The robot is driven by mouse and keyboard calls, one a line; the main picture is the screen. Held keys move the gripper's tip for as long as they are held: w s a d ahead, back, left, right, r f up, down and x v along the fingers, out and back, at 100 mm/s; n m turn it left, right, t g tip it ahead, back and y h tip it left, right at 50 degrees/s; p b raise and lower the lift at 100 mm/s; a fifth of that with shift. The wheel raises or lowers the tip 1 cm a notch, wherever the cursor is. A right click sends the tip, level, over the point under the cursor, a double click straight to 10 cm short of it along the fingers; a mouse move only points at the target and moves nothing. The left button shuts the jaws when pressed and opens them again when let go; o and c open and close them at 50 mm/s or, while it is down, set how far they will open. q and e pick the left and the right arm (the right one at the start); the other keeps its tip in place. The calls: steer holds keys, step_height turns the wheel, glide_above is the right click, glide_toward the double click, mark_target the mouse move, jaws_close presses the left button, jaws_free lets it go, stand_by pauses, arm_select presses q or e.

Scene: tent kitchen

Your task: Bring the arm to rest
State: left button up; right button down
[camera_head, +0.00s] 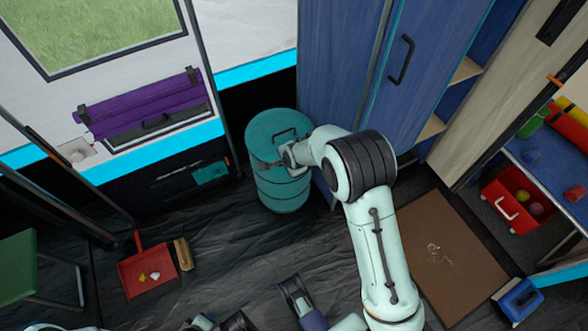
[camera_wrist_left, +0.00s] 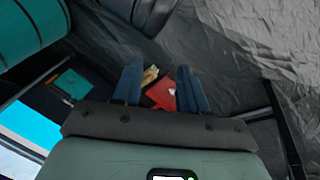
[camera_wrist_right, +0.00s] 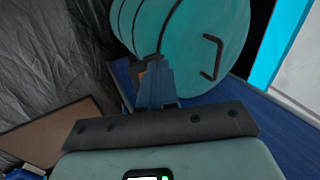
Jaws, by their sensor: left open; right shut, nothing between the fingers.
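My right arm (camera_head: 372,240) reaches up from the lower right in the head view. Its hand is in front of a teal barrel (camera_head: 282,190) with a handled lid. In the right wrist view, the fingers of my right gripper (camera_wrist_right: 157,82) are together and empty, with the barrel (camera_wrist_right: 200,45) just beyond them. I cannot tell whether they touch it. In the left wrist view, my left gripper (camera_wrist_left: 158,82) has its two blue fingers apart with nothing held. The red dustpan (camera_wrist_left: 162,93) shows beyond the gap, on the floor. Parts of my left arm may show at the head view's bottom edge.
The red dustpan (camera_head: 148,272) lies at the left with a wooden brush (camera_head: 183,254) beside it. A blue cabinet (camera_head: 340,60) stands behind the barrel. A brown mat (camera_head: 440,250) and a red crate (camera_head: 505,205) are at the right. The dark floor (camera_head: 235,250) between dustpan and barrel is clear.

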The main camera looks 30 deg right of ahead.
arm_select(q)
steer(key=shift+g+h, duration=0.3)
steer(key=shift+g, duration=0.3)
steer(key=shift+s+d+r+p, duration=0.25)
steer(key=shift+s+d+r, duration=0.05)
steer(key=shift+s, duration=0.25)
steer(key=shift+s+d+r+p, duration=0.25)
steer(key=shift+s+d+r, duration=0.1)
steer(key=shift+s, duration=0.25)
steer(key=shift+s+d+r+p, duration=0.25)
steer(key=shift+s+r, duration=0.05)
steer(key=shift+s, duration=0.25)
arm_select(e)
steer(key=shift+s+a+r, duration=0.1)
steer(key=shift+s+r, duration=0.2)
steer(key=shift+s, duration=0.6)
steer(key=shift+s+a+r, duration=0.15)
steer(key=shift+s+r, duration=0.1)
steer(key=shift+s, duration=0.7)
steer(key=shift+s+a+r, duration=0.1)
steer(key=shift+s+r, duration=0.2)
steer(key=shift+s, duration=0.6)
